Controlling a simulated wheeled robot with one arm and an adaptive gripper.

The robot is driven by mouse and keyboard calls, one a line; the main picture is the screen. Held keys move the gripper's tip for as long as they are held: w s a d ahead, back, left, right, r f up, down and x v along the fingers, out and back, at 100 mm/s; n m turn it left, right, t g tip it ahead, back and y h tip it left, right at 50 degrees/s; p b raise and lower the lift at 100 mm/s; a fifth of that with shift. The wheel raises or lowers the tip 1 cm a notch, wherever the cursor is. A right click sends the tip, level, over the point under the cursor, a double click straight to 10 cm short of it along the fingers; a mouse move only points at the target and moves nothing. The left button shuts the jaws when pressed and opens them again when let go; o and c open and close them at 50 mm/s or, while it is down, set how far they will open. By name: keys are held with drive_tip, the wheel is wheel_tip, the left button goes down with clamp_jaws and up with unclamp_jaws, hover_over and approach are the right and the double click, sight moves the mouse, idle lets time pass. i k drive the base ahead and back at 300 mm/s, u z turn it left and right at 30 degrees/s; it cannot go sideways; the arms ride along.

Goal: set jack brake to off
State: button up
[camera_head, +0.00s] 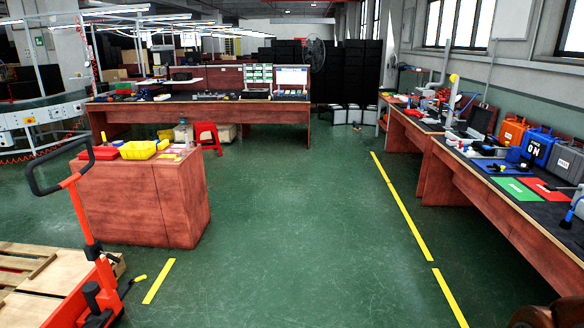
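An orange-red pallet jack (76,305) stands at the lower left, cut off by the frame edge. Its black loop handle (37,190) rises on an orange tiller (82,212) that leans up and to the left. A small black lever with a yellow tip (138,279) sticks out low on the jack's right side, close above the floor. It may be the brake; I cannot tell its setting. My gripper is not in view.
A wooden pallet (32,262) lies at the jack. A reddish cabinet (185,205) stands just behind the jack. Yellow floor strips (158,281) mark the green floor. Open floor (300,230) fills the middle. A long workbench (515,221) runs along the right.

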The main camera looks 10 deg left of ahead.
sight(112, 258)
drive_tip(key=u, duration=0.25)
drive_tip(key=i, duration=1.7)
drive_tip(key=u, duration=1.05)
drive_tip(key=i, duration=1.3)
drive_tip(key=u, duration=2)
drive_tip(key=i, duration=0.85)
drive_tip(key=u, duration=0.65)
